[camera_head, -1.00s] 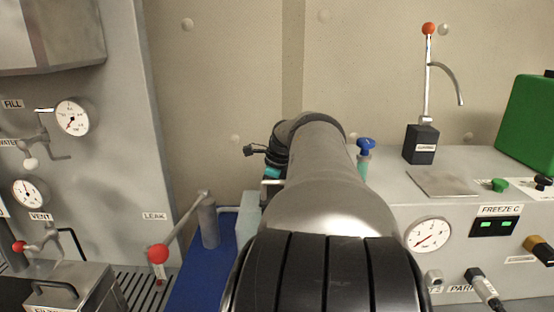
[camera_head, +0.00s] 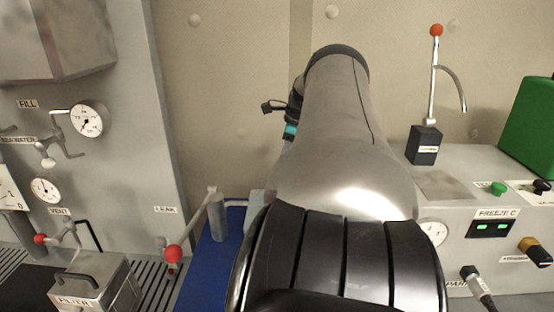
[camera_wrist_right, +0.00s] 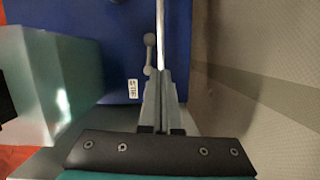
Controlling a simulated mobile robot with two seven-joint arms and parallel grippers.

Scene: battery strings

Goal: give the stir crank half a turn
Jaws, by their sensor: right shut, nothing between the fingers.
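In the right wrist view a small grey crank (camera_wrist_right: 149,54) with rounded ends lies over the blue surface (camera_wrist_right: 115,30). A small white label (camera_wrist_right: 132,89), too blurred to read surely, is beside it. My right gripper (camera_wrist_right: 162,76) is shut and empty, its fingertips close to the crank's near end. I cannot tell whether they touch it. A thin pale rod (camera_wrist_right: 160,30) runs up the picture from the fingertips. In the head view my right arm hides its own gripper and the crank. My left gripper is in neither view.
A red-knobbed lever (camera_head: 173,253) on a grey post (camera_head: 217,217) stands left of my arm, by the blue surface (camera_head: 215,262). A pale block (camera_wrist_right: 30,85) fills the wrist view's left. The freeze console (camera_head: 490,260) stands to the right.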

